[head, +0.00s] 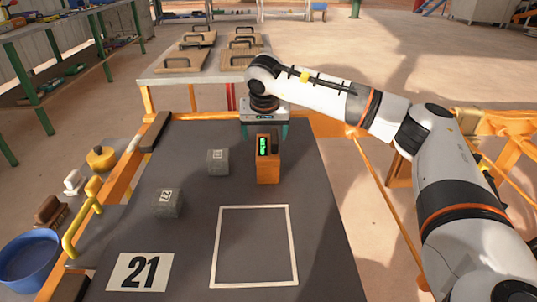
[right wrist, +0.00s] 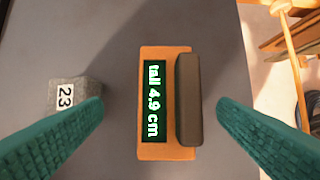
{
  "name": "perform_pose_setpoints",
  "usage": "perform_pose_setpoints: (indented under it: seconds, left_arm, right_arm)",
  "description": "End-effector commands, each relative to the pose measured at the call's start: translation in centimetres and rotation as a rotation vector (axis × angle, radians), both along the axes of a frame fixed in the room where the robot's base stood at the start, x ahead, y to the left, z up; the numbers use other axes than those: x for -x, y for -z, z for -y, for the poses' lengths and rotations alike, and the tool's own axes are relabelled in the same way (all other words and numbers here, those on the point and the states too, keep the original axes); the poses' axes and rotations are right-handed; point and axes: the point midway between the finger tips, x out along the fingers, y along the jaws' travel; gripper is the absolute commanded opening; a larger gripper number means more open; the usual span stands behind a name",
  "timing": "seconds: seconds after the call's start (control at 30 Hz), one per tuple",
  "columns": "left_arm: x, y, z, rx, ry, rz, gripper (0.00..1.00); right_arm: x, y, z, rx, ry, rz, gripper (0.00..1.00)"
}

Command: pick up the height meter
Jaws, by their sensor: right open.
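The height meter (head: 268,166) is an orange block with a green-lit display, standing on the dark table top near its far end. In the right wrist view the height meter (right wrist: 165,145) shows a screen reading "tall 4.9 cm" and a dark brown grip along its right side. My right gripper (head: 265,128) is just above and behind the meter in the head view. In the wrist view its teal fingers (right wrist: 160,125) are wide apart, one on each side of the meter, with gaps between. My left gripper is not in view.
Two grey numbered blocks (head: 218,161) (head: 168,203) stand left of the meter; one reads 23 in the wrist view (right wrist: 72,95). A white square outline (head: 255,207) and a "21" card (head: 140,272) lie nearer. A yellow handle (head: 80,222) rises at the left edge.

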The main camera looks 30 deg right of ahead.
Motion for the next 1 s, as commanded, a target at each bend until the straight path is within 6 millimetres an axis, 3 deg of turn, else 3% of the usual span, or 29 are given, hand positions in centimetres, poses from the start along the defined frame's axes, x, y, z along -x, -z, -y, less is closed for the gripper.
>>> perform_pose_setpoints:
  seconds: [0.37, 0.5, 0.8, 1.0]
  left_arm:
    - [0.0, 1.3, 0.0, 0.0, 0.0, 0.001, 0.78]
    - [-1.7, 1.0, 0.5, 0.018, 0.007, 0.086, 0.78]
    - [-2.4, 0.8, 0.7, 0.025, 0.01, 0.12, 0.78]
    - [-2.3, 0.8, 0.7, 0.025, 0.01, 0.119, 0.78]
  right_arm:
    - [-1.1, 3.9, 1.6, -0.001, 0.003, -0.002, 0.82]
    - [-1.6, 5.3, 1.9, -0.002, 0.001, 0.0, 0.82]
    - [-1.8, 5.6, 2.0, -0.002, 0.0, 0.0, 0.82]
    - [-1.8, 5.6, 2.0, -0.002, 0.0, 0.0, 0.51]
